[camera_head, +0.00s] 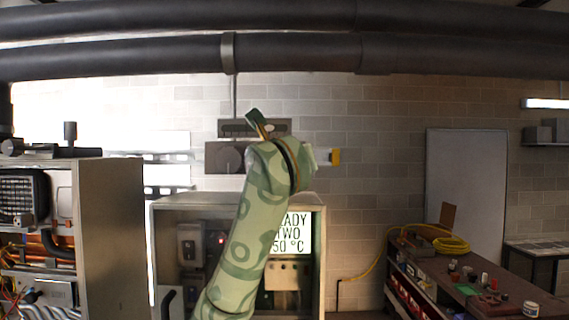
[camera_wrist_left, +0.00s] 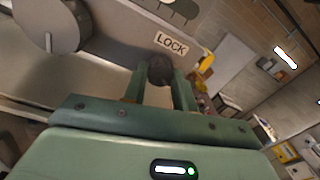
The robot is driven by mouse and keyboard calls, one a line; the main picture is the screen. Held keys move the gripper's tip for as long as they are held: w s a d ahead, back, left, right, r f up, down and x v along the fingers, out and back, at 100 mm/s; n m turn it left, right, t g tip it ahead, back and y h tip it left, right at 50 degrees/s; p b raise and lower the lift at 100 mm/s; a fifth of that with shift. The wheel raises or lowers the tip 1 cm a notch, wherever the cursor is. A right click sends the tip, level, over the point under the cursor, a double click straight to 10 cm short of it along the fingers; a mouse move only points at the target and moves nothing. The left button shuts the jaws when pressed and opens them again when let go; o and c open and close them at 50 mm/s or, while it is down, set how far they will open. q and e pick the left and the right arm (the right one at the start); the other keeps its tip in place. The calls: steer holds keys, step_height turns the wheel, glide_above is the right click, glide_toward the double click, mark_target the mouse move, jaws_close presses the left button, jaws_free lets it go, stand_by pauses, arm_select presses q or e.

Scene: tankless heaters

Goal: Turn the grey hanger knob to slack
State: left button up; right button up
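A grey box on the wall (camera_head: 214,157) carries a round grey knob (camera_head: 231,160). In the left wrist view a round grey knob (camera_wrist_left: 48,24) with a white pointer line shows at the upper left. To its right is a LOCK label (camera_wrist_left: 171,43). My green left arm (camera_head: 245,225) rises in front of the wall and hides part of the box. My left gripper (camera_wrist_left: 160,80) has its two fingers apart, away from the grey knob. A dark round piece (camera_wrist_left: 160,68) shows between the fingertips; I cannot tell whether they grip it. My right gripper is out of view.
A yellow-ended piece (camera_head: 335,156) sticks out right of my wrist. Thick dark pipes (camera_head: 290,52) run overhead. A heater cabinet with a lit display (camera_head: 291,232) stands below. A metal cabinet (camera_head: 118,230) is left; a workbench (camera_head: 480,295) is right.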

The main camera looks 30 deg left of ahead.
arm_select(q)
steer(key=shift+n, duration=0.3)
steer(key=shift+d+f+n+b, duration=0.1)
steer(key=shift+f+n+b, duration=0.05)
steer(key=shift+n+b, duration=0.45)
steer(key=n+b, duration=0.2)
steer(key=n, duration=0.1)
steer(key=shift+b, duration=0.3)
steer(key=n+b, duration=0.3)
steer(key=n, duration=0.2)
steer(key=shift+n, duration=0.3)
steer(key=n+b, duration=0.1)
steer(key=n, duration=0.4)
steer(key=shift+w+n+y, duration=0.1)
steer(key=shift+n+y, duration=0.2)
steer(key=shift+n, duration=0.1)
steer(key=n+b, duration=0.1)
steer(key=n, duration=0.1)
steer(key=shift+n, duration=2)
